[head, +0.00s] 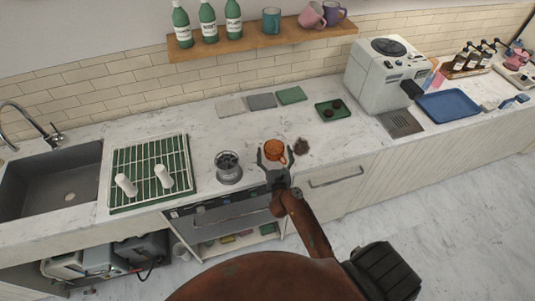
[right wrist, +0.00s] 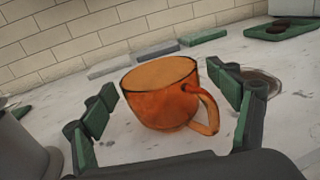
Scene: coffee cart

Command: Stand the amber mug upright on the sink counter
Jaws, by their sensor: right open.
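The amber mug (head: 274,150) stands on the marble sink counter (head: 330,145), near its front edge. In the right wrist view the amber mug (right wrist: 165,95) looks upright, mouth up, with its handle to the right. My right gripper (head: 274,162) reaches in from the front with its jaws around the mug. In the right wrist view my right gripper (right wrist: 168,115) is open, with green-padded fingers on either side of the mug and gaps between them and it. My left gripper does not show.
A grey metal canister (head: 229,168) stands left of the mug, and a small dark round item (head: 301,146) lies to its right. A drying rack (head: 150,170) and the sink (head: 50,182) are further left. Cloths (head: 261,101) and a green tray (head: 333,110) lie behind.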

